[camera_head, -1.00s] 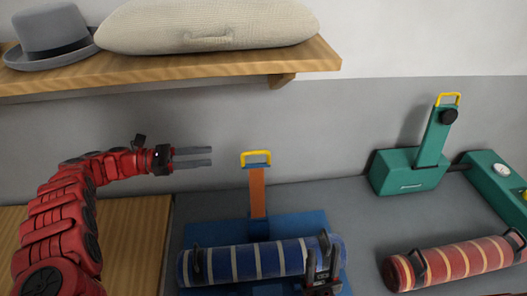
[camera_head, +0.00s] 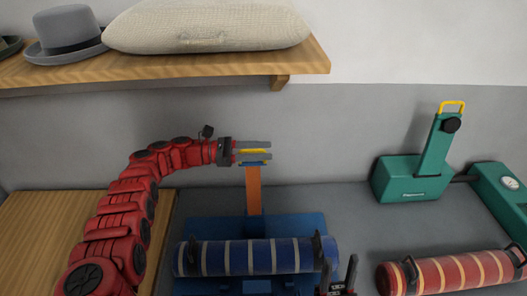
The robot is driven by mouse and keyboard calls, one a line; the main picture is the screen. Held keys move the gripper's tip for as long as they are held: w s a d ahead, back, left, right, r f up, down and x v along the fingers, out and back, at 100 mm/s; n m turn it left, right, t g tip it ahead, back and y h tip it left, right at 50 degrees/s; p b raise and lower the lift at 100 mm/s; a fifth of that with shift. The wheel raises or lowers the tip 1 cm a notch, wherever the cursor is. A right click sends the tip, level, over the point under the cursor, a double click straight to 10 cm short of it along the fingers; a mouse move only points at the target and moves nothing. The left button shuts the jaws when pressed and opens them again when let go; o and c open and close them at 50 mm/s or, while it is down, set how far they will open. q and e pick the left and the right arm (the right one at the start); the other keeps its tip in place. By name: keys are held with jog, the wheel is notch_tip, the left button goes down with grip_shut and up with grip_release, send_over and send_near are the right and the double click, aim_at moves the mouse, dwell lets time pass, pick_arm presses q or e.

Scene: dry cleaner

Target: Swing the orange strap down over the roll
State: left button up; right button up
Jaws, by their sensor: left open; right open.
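The orange strap (camera_head: 254,190) stands upright at the back of a blue base (camera_head: 305,222), with a blue cap and a yellow handle (camera_head: 254,151) at its top. The blue striped roll (camera_head: 256,256) lies across the base in front of the strap. My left gripper (camera_head: 268,151) is open at the top of the strap, its two fingers level above and below the yellow handle; I cannot tell whether they touch it. My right gripper (camera_head: 338,270) is open, low at the bottom edge, in front of the roll's right end; its lower part is cut off.
A wooden shelf (camera_head: 180,72) with a grey hat (camera_head: 66,33) and a beige cushion (camera_head: 205,27) overhangs the back. A green device (camera_head: 412,180) with an upright arm and a red striped roll (camera_head: 450,270) stand to the right. Grey counter between is clear.

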pick_arm(q)
jog(key=shift+a, duration=0.1)
grip_shut()
dwell(1.3)
